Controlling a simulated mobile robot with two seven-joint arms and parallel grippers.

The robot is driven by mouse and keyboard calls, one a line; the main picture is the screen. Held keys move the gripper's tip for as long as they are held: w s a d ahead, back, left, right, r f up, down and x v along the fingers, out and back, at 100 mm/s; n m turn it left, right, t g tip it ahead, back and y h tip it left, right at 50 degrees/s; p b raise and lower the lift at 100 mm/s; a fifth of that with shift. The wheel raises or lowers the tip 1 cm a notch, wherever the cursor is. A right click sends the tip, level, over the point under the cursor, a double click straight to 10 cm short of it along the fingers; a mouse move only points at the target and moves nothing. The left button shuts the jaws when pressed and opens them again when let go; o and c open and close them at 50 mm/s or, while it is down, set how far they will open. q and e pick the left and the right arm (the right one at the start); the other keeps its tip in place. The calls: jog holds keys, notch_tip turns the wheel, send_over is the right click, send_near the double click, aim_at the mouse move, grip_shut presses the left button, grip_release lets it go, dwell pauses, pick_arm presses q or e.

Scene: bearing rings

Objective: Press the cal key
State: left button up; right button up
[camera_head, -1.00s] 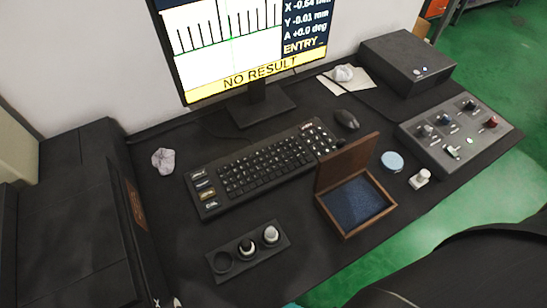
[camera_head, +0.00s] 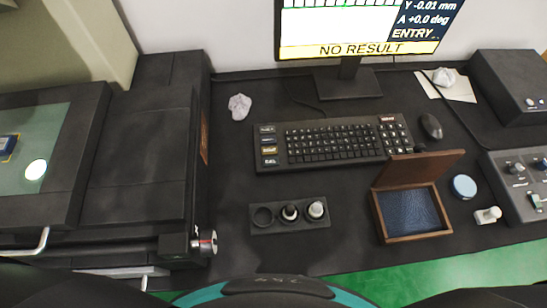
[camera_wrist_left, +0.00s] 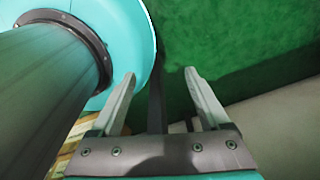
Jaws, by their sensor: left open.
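The black keyboard (camera_head: 335,143) lies on the dark desk mat below the monitor. A column of wider labelled keys stands at its left end. The lowest of these, a dark key (camera_head: 270,161), appears to read CAL, though the lettering is small. Nothing covers or touches it. My left gripper (camera_wrist_left: 160,76) is open and empty in the left wrist view, over green floor and away from the desk objects. It does not show clearly in the head view. My right gripper is in neither view.
The monitor (camera_head: 357,50) shows NO RESULT. A holder (camera_head: 262,230) with small round parts and an open wooden box (camera_head: 410,238) sit in front of the keyboard. A dark machine with a silver knob (camera_head: 206,243) stands at left. Crumpled paper (camera_head: 239,106) lies left of the keyboard.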

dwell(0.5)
pick_arm(q)
jog(key=shift+s, duration=0.1)
grip_shut()
dwell(0.3)
dwell(1.1)
